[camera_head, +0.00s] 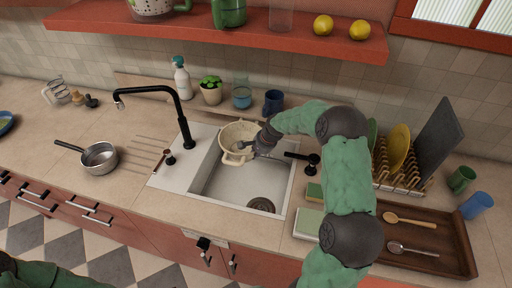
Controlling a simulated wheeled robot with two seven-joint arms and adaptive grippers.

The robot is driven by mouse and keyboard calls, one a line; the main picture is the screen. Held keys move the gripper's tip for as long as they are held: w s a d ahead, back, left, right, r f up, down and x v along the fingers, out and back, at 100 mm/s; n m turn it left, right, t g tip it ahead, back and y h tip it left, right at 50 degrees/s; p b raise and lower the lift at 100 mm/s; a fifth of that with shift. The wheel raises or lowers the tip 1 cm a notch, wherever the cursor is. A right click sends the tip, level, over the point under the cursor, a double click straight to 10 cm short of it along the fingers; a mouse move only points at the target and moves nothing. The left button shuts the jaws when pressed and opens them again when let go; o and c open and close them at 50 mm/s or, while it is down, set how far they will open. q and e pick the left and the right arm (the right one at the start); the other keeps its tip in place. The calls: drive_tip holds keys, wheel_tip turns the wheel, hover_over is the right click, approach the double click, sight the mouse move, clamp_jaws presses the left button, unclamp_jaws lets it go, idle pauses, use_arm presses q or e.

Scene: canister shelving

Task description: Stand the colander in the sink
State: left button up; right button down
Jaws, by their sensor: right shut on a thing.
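The cream colander (233,154) is at the back left part of the sink, tilted, with its open side partly showing. My right gripper (250,148) is at its right side and is shut on its edge. The sink (226,192) is a light basin with a dark round drain at the bottom right. I cannot tell whether the colander touches the basin floor.
A black tap (186,125) rises left of the sink. A saucepan (99,157) stands on the left counter. A dish rack (398,165) and a wooden tray (425,262) are on the right. A plant (211,92), a blue mug (273,102) and bottles line the back ledge.

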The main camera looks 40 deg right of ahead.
drive_tip(key=shift+w+d+r, duration=0.1)
drive_tip(key=shift+w, duration=0.05)
idle(0.3)
wheel_tip(320, 180, down, 23)
drive_tip(key=b, duration=1.4)
drive_tip(key=shift+b, duration=0.4)
drive_tip(key=shift+f, duration=0.45)
idle(0.4)
drive_tip(key=c, duration=1.2)
unclamp_jaws()
